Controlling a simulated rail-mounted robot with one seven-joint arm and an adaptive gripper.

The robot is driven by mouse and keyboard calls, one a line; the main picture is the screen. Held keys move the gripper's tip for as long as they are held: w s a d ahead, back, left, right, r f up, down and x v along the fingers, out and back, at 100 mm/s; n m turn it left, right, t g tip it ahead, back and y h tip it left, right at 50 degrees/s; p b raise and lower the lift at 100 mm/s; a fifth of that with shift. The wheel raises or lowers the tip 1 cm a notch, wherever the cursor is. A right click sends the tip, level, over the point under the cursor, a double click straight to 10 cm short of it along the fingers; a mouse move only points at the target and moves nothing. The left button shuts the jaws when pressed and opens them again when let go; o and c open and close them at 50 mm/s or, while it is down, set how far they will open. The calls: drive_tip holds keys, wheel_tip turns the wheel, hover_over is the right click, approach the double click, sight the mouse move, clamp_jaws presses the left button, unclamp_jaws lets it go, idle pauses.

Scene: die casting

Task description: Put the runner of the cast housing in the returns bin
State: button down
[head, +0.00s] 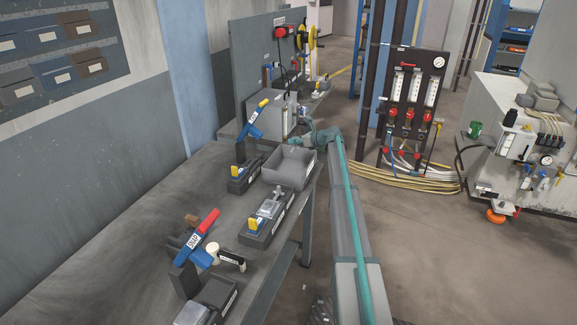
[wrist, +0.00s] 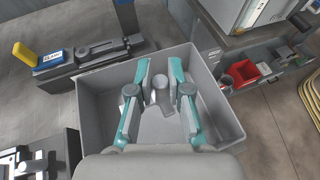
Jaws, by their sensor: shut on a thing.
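My gripper (wrist: 160,72) is over a grey open bin (wrist: 88,102) in the wrist view, its teal fingers pointing into it. A small grey metal piece with a rounded end (wrist: 160,82), apparently the runner, is between the fingers; whether it touches the bin floor is unclear. In the head view the grey bin (head: 289,168) stands on the bench edge, with a label on its side too small to read. My gripper (head: 312,141) is at its far right corner there, and the fingertips are hidden. A grey cast part (head: 268,208) sits in a dark fixture (head: 258,235) nearer on the bench.
A red-handled snap clamp (head: 200,235) stands at the near bench end. A blue-and-yellow clamp (head: 254,120) rises behind the bin. Another dark fixture (head: 243,180) is left of the bin. The bench's left side is clear.

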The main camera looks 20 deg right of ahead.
drive_tip(key=shift+s+a+f+b, duration=0.1)
drive_tip(key=shift+s+f+b, duration=0.15)
drive_tip(key=shift+f+b, duration=1.55)
drive_tip(key=shift+f, duration=1.05)
drive_tip(key=c, duration=1)
unclamp_jaws()
drive_tip(key=v, duration=1.2)
drive_tip(key=shift+s, duration=0.1)
